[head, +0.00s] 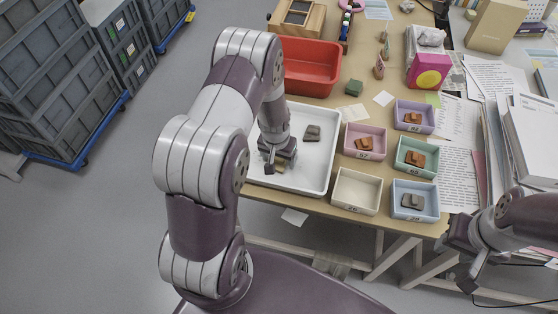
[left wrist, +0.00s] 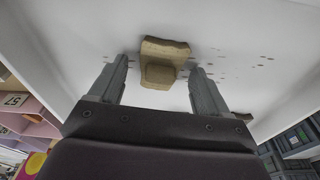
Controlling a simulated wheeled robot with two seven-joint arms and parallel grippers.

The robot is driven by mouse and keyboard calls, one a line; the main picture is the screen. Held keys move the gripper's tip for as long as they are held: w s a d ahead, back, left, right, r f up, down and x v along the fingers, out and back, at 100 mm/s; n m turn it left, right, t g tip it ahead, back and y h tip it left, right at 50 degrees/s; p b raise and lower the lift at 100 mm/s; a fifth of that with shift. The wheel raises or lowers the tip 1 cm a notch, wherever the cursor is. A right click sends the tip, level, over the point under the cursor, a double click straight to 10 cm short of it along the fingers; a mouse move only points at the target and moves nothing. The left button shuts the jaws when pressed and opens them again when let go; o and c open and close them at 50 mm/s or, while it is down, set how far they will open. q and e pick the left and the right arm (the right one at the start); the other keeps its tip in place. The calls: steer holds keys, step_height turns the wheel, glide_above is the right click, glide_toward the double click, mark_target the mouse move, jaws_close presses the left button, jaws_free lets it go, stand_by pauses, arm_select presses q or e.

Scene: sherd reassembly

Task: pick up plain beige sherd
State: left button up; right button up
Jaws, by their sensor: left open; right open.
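The plain beige sherd (left wrist: 165,50) lies in the white tray (head: 322,187). In the left wrist view it sits between the two fingers of my left gripper (left wrist: 160,68), with a gap on each side. In the head view my left gripper (head: 275,166) points down into the tray and largely hides the sherd. The left gripper is open. My right gripper (head: 462,262) is open and empty, off the table's front edge at the lower right.
A grey sherd (head: 313,132) lies farther back in the tray. Small bins holding sherds stand right of it: pink (head: 352,147), purple (head: 428,118), green (head: 430,165) and blue (head: 398,205). A cream bin (head: 345,200) is empty. A red bin (head: 318,82) stands behind the tray.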

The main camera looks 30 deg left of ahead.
arm_select(q)
steer(key=c, duration=1.1)
